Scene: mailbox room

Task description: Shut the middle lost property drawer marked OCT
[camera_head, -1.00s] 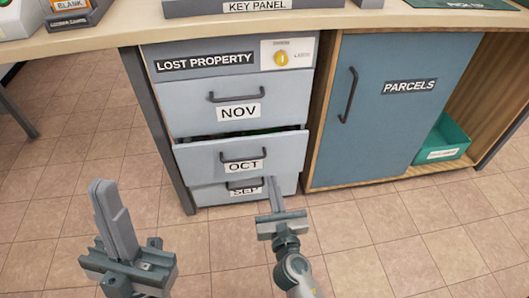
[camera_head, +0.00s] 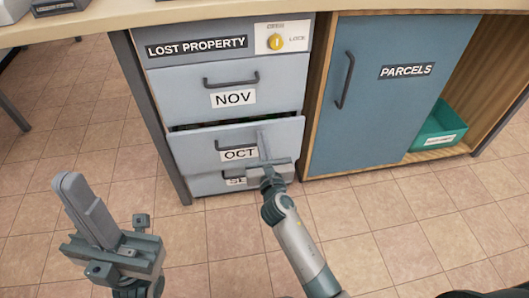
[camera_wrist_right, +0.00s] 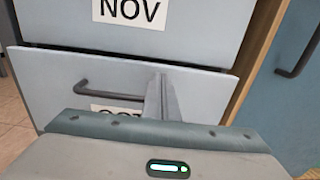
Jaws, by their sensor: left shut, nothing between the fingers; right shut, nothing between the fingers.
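The grey OCT drawer (camera_head: 195,149) is the middle of three lost property drawers and stands partly open. A dark gap shows above its front in the head view. Its front (camera_wrist_right: 215,95) and dark bar handle also show in the right wrist view. My right gripper (camera_head: 262,137) is shut and empty, with its fingers at the drawer front, right of the handle. The fingertips (camera_wrist_right: 161,78) look close to or against the front; I cannot tell if they touch. My left gripper (camera_head: 70,182) is shut and empty, over the floor left of the drawers.
The NOV drawer (camera_head: 285,88) above is shut. The SEP drawer (camera_head: 206,183) below is partly hidden by my right gripper. A yellow lock knob (camera_head: 276,42) sits above. The blue PARCELS door (camera_head: 385,115) and a green bin (camera_head: 437,128) stand right. The tiled floor in front is clear.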

